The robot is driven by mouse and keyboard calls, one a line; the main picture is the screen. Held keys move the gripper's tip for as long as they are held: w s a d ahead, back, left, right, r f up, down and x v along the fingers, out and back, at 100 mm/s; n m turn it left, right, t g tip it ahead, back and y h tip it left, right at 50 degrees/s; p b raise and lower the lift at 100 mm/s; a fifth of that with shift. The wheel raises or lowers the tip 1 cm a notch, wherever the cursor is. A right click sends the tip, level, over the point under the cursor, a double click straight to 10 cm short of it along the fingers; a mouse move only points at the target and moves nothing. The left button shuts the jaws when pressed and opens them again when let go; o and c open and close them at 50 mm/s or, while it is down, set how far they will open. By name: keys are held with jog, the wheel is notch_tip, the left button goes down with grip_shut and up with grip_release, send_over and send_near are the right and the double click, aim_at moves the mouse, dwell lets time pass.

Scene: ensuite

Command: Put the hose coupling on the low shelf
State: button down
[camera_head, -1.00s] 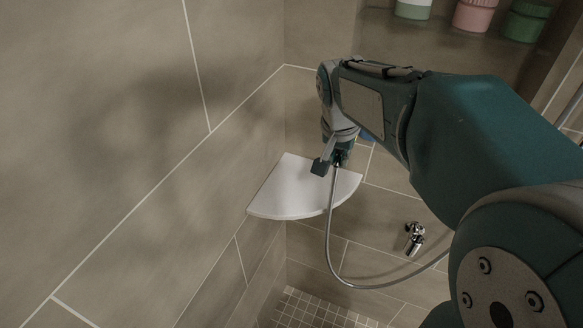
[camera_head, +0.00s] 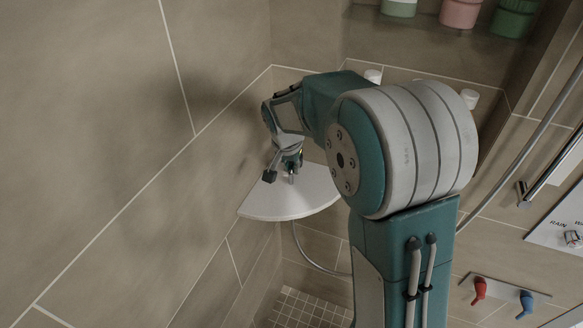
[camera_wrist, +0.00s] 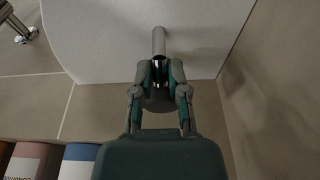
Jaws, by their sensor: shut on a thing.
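The low shelf (camera_head: 285,206) is a white quarter-round corner shelf, left of centre in the head view. It also fills the top of the wrist view (camera_wrist: 95,35). My gripper (camera_head: 291,169) is over the shelf, pointing down. In the wrist view my gripper (camera_wrist: 160,78) is shut on the hose coupling (camera_wrist: 158,42), a short grey metal cylinder. The coupling's end shows small below my gripper in the head view (camera_head: 291,179). Whether it touches the shelf I cannot tell. The hose (camera_head: 311,262) shows below the shelf; its join to the coupling is hidden.
Tiled walls meet behind the shelf. Pots (camera_head: 460,12) stand on a ledge above. Red and blue handles (camera_head: 479,290) are at lower right. My arm hides the middle.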

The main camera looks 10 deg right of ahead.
jog(key=shift+a+f, duration=0.2)
jog(key=shift+f, duration=0.15)
jog(key=shift+a, duration=0.45)
jog(key=c, duration=0.8)
grip_release()
jog(key=shift+d, duration=0.1)
jog(key=shift+o, duration=0.8)
jog(key=shift+d, duration=0.35)
